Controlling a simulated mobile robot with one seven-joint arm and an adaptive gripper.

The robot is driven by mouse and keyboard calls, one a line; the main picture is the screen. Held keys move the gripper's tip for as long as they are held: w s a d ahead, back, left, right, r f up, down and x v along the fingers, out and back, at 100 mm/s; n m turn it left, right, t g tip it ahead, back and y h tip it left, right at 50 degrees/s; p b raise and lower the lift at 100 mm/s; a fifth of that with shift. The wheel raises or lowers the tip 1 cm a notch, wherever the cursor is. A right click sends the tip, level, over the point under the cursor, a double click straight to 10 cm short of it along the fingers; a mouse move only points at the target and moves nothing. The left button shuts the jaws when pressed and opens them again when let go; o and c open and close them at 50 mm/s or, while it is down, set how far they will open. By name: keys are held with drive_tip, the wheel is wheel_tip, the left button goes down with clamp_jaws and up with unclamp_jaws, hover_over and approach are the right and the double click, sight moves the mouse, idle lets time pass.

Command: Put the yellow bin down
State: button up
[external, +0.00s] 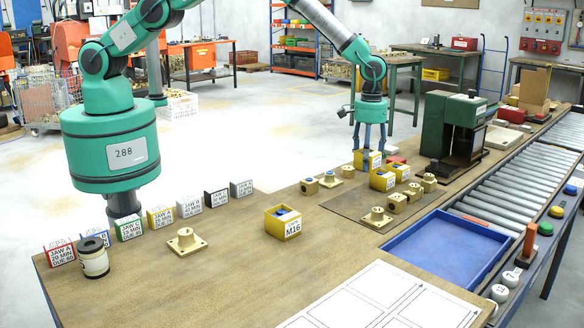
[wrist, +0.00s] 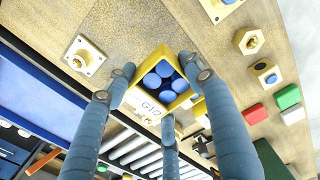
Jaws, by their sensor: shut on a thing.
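My gripper (external: 370,145) is shut on a yellow bin (external: 374,160) over the far part of the workbench. In the wrist view, the fingers of my gripper (wrist: 160,92) surround the yellow bin (wrist: 187,101), which holds several round blue pieces and has a white label reading G1/2. I cannot tell whether its underside touches the bench. Other yellow bins stand close in front of it, one at left (external: 382,181) and one at right (external: 400,172). A yellow bin labelled M16 (external: 292,229) stands apart, nearer the bench's middle.
Brass fittings (external: 376,217) stand on and around a dark mat (external: 345,203). A green press (external: 450,130) stands to the right. A blue tray (external: 440,250) and a roller conveyor (external: 500,185) run along the right side. The wooden bench (external: 220,280) has bare room at front left.

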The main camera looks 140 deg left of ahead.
idle(0.3)
drive_tip(key=w+d+r, duration=0.1)
drive_tip(key=w+d, duration=0.4)
drive_tip(key=d, duration=0.7)
drive_tip(key=w+d+r+p, duration=0.1)
drive_tip(key=w+d, duration=0.5)
drive_tip(key=d, duration=0.7)
drive_tip(key=w+d+r+p, duration=0.1)
drive_tip(key=w+d, duration=0.4)
drive_tip(key=d, duration=0.8)
drive_tip(key=shift+w+d+r, duration=0.1)
drive_tip(key=shift+w+r, duration=0.2)
drive_tip(key=shift+r, duration=0.25)
drive_tip(key=w+d+r, duration=0.1)
drive_tip(key=d+r, duration=0.1)
drive_tip(key=d, duration=1.8)
drive_tip(key=r+p, duration=0.2)
hover_over(146, 320)
drive_tip(key=shift+f, duration=0.1)
drive_tip(key=shift+f, duration=3.05)
